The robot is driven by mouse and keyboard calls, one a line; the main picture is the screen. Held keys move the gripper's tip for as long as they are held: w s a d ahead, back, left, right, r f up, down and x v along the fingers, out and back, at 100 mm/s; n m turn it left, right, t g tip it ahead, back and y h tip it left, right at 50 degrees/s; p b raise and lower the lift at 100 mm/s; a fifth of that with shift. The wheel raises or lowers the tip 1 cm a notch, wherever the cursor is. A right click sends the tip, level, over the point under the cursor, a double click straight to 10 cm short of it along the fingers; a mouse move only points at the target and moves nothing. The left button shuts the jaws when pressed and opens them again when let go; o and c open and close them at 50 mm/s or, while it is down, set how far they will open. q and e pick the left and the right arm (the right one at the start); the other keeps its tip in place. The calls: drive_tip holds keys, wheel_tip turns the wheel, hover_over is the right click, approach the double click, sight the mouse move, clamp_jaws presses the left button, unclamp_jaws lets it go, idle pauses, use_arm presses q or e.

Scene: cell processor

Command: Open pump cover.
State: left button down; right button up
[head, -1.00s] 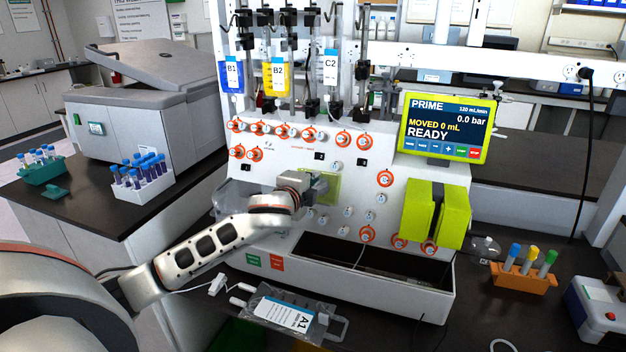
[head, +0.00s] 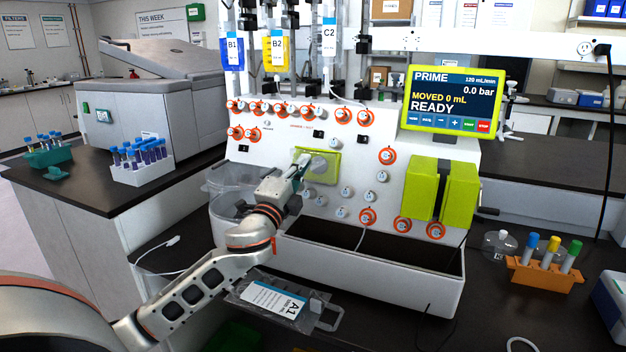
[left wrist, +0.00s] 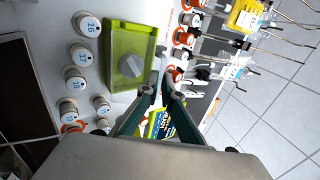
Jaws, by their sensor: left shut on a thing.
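The pump cover (head: 322,171) is a see-through lime-green panel on the front of the white cell processor (head: 385,140). It looks flat against the front, and a grey round knob shows through it. It also shows in the left wrist view (left wrist: 116,77), close to the fingers. My left gripper (head: 302,162) reaches up from the lower left to the cover's left part. In the left wrist view its fingertips (left wrist: 160,86) are at the cover's edge and shut on it; the exact contact is hard to see. My right gripper is not in view.
Numbered white ports (left wrist: 88,25) and orange-ringed knobs (head: 386,156) surround the cover. A clear round chamber (head: 222,180) is left of my gripper. A larger lime-green block (head: 461,192) and the screen (head: 452,98) are to the right. A labelled bag (head: 270,298) lies below.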

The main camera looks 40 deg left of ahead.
use_arm(q)
drive_tip(key=s+f+t+y+b, duration=0.1)
drive_tip(key=s+f+t+b, duration=0.2)
drive_tip(key=f+b, duration=0.6)
drive_tip(key=shift+d+b, duration=0.3)
drive_tip(key=shift+b, duration=0.6)
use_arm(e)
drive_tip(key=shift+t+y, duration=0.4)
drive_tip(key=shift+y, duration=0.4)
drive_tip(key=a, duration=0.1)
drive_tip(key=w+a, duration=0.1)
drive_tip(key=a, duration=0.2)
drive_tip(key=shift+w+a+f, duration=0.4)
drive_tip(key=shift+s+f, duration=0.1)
